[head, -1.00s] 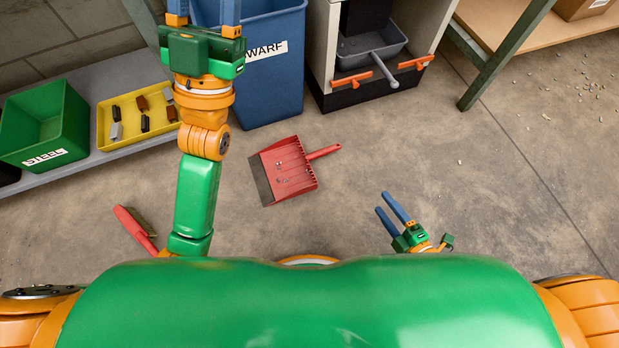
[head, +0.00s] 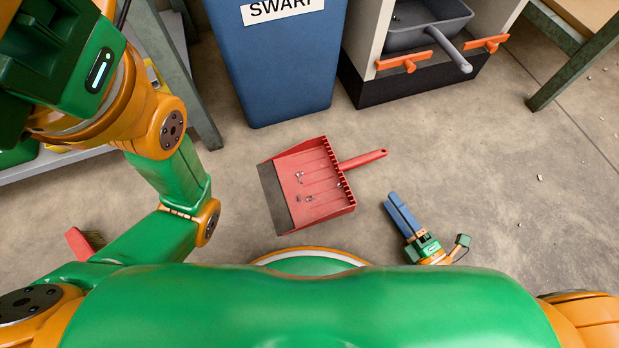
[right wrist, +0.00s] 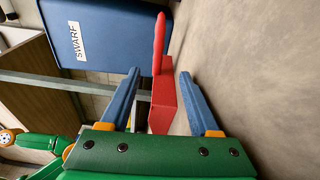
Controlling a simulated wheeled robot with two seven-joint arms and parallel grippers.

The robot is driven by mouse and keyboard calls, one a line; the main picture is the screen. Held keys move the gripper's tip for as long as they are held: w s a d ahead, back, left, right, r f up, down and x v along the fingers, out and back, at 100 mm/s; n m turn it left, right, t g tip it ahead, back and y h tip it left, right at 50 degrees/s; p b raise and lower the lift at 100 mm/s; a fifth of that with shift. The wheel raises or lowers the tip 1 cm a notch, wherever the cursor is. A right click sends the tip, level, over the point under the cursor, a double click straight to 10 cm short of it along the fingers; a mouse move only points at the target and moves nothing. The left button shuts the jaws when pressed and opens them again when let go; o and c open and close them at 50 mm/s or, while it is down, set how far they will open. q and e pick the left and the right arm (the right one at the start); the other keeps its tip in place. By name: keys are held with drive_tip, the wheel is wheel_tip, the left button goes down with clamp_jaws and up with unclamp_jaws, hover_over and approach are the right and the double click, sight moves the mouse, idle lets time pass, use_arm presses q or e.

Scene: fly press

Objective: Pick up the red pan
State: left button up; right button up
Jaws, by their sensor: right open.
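The red pan (head: 318,178) lies on the floor in the middle of the head view, handle (head: 362,160) pointing right, small metallic bits on its face. My right gripper (head: 391,200) is low, below and right of the handle and apart from it; its blue fingers point toward the upper left. In the right wrist view the open fingers (right wrist: 158,73) have the red pan (right wrist: 163,110) showing beyond and between them, handle upward. Nothing is held in it. My left arm fills the upper left of the head view; its fingers are cut off.
A blue bin marked SWARF (head: 275,70) stands behind the pan. A cabinet holding a grey scoop-like tray (head: 425,40) with orange pegs is at the upper right. A red-handled brush (head: 80,243) is partly hidden at lower left. The floor at right is clear apart from small bits.

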sight(361, 165)
drive_tip(key=b+x, duration=0.1)
drive_tip(key=x, duration=0.3)
drive_tip(key=b+x, duration=0.2)
drive_tip(key=x, duration=0.1)
drive_tip(key=b+x, duration=0.1)
drive_tip(key=x, duration=0.3)
drive_tip(key=shift+w+a+f+b, duration=0.1)
drive_tip(key=shift+a+b, duration=0.25)
drive_tip(key=shift+a, duration=0.15)
drive_tip(key=shift+w+a, duration=0.15)
drive_tip(key=shift+w, duration=0.05)
clamp_jaws()
idle(0.4)
